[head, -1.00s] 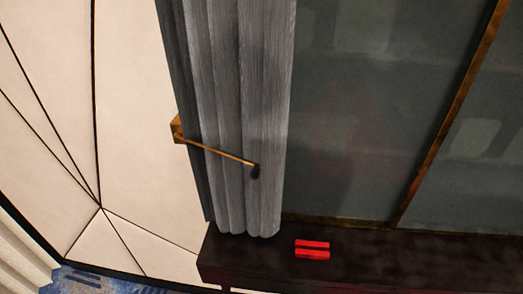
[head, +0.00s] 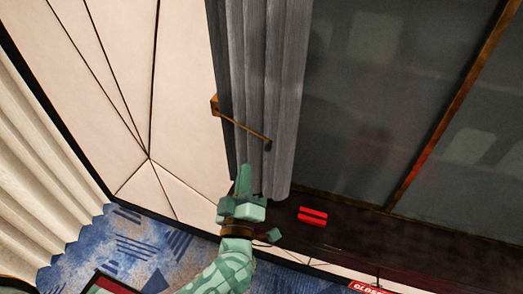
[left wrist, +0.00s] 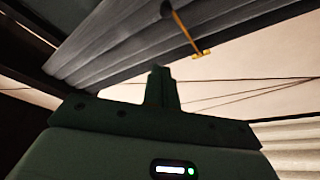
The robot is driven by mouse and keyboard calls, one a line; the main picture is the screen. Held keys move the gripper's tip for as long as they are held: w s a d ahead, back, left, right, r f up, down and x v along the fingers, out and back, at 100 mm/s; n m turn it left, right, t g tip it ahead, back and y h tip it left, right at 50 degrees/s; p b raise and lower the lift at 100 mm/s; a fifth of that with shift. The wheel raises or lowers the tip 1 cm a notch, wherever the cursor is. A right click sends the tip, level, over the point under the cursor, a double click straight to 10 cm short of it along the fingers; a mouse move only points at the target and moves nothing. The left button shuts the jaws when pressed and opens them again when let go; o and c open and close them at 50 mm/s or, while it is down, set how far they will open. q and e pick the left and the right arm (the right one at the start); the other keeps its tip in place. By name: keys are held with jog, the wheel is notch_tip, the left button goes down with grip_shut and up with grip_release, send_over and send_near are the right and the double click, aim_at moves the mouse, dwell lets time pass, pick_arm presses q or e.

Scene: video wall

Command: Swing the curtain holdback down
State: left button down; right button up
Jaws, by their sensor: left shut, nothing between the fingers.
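The curtain holdback (head: 243,127) is a thin brass arm. It runs from a brass wall mount (head: 214,105) across the front of the grey curtain (head: 270,80), sloping down to the right to a dark knob (head: 268,146). In the left wrist view the holdback (left wrist: 186,32) shows beyond the fingers, with its dark knob at the top and its mount at the lower right. My left gripper (head: 244,172) is shut and empty, pointing up just below the holdback and apart from it. In the left wrist view the gripper (left wrist: 162,72) shows its fingers together. My right gripper is not in view.
Cream wall panels (head: 180,110) stand to the left, with a pale pleated curtain (head: 40,170) further left. Blue patterned carpet (head: 135,245) lies below.

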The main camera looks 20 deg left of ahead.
pick_arm(q)
jog(key=w+d+p, duration=0.1)
jog(key=w+p, duration=0.1)
jog(key=w, duration=0.7)
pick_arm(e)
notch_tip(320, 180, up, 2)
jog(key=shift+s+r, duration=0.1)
pick_arm(q)
jog(key=shift+f, duration=0.1)
dwell(0.4)
